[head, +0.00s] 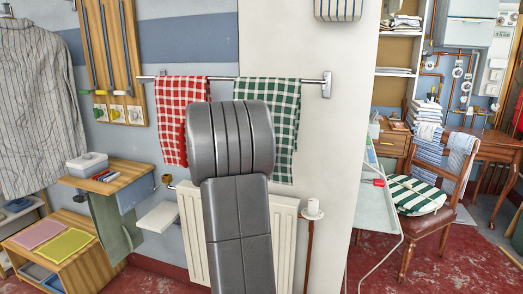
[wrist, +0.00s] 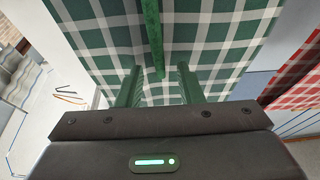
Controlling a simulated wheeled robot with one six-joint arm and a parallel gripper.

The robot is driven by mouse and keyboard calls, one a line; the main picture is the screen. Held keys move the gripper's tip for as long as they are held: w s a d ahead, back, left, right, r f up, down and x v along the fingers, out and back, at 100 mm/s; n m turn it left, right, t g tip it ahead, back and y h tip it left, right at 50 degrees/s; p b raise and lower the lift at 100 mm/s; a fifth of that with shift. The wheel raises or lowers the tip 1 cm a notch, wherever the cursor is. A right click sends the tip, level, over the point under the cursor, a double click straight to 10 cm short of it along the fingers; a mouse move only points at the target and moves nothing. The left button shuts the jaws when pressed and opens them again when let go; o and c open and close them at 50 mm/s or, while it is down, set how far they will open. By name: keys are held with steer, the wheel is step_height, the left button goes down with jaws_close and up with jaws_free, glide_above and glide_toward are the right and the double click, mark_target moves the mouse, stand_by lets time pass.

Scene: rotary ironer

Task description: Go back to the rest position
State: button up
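My gripper (wrist: 159,68) shows in the wrist view with its two green fingers apart, open, with nothing seen gripped between them. A green-and-white checked towel (wrist: 95,40) fills the view just beyond the fingers; whether they touch it I cannot tell. A narrow dark green strip (wrist: 152,35) runs down toward the gap between the fingers. In the head view my grey arm stands in front of the towel (head: 285,130), which hangs on a wall rail, and hides my gripper.
A red checked towel (head: 180,105) hangs on the same rail (head: 312,82), left of the green one. A white radiator (head: 283,240) is below. A wooden shelf unit (head: 85,262) stands left, a chair (head: 425,225) right. Red floor (head: 440,265) is open at front right.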

step_height(320, 180, up, 11)
steer(key=p, duration=0.8)
steer(key=shift+p, duration=0.4)
steer(key=shift+f, duration=0.15)
